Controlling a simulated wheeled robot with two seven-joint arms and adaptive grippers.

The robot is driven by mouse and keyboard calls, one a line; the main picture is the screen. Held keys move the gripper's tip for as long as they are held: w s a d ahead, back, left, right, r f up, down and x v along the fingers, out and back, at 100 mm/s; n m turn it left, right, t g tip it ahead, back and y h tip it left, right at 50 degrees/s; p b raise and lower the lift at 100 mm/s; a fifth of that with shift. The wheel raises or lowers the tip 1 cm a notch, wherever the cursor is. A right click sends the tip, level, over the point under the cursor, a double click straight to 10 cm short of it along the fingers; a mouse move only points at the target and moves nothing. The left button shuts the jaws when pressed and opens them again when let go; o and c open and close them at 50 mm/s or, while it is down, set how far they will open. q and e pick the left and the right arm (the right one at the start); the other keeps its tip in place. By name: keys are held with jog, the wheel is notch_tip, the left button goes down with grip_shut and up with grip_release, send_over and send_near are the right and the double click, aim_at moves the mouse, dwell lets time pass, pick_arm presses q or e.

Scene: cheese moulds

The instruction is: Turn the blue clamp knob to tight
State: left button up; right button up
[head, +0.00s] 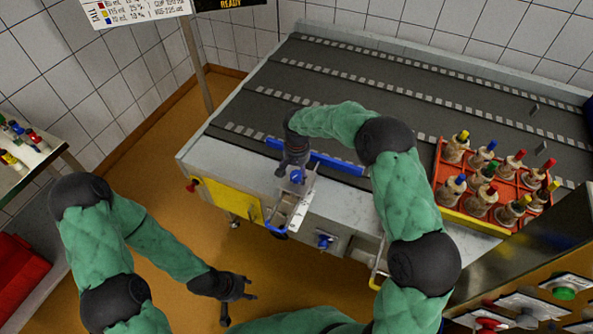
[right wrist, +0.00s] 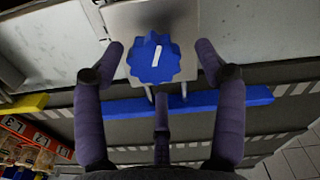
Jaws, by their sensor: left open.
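The blue clamp knob (right wrist: 153,62) is scalloped, with a white mark on its face, and sits on a pale metal plate (right wrist: 180,22). In the head view a little of the knob (head: 297,177) shows under my right gripper (head: 294,168). In the right wrist view my right gripper (right wrist: 160,48) is open, its fingers standing apart on both sides of the knob with gaps visible. A third finger points at the knob from below in that view. My left gripper (head: 240,298) is open and empty above the floor, away from the bench.
A blue bar (head: 335,163) lies along the conveyor's (head: 390,85) near edge behind the knob. Another blue knob (head: 324,241) is on the bench front. A control panel (head: 530,300) is at the lower right.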

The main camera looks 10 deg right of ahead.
aim_at(297, 173)
notch_tip(297, 173, up, 12)
dwell(0.5)
